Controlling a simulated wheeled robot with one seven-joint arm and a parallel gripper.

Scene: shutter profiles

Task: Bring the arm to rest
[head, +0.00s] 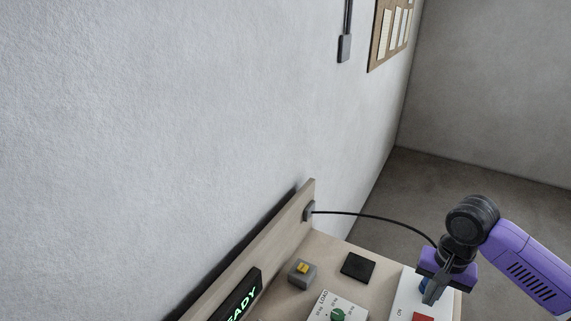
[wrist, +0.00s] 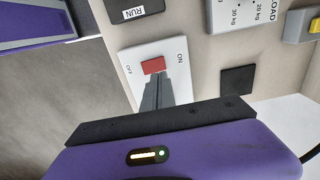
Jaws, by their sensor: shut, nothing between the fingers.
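My purple and black arm reaches in from the right of the head view. My gripper (head: 428,297) points down over the right end of the bench, above a white switch panel (head: 405,300). In the wrist view the gripper (wrist: 160,80) has its fingers together, with nothing between them. The fingertips overlap the lower edge of a red switch (wrist: 153,65) on that panel, between the ON and OFF marks. I cannot tell whether they touch it.
On the bench are a LOAD dial with a green knob (head: 338,315), a black square pad (head: 358,267), a grey box with a yellow button (head: 302,268) and a lit display (head: 241,302). A black cable (head: 370,215) runs from the backboard towards my wrist. Open floor lies beyond.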

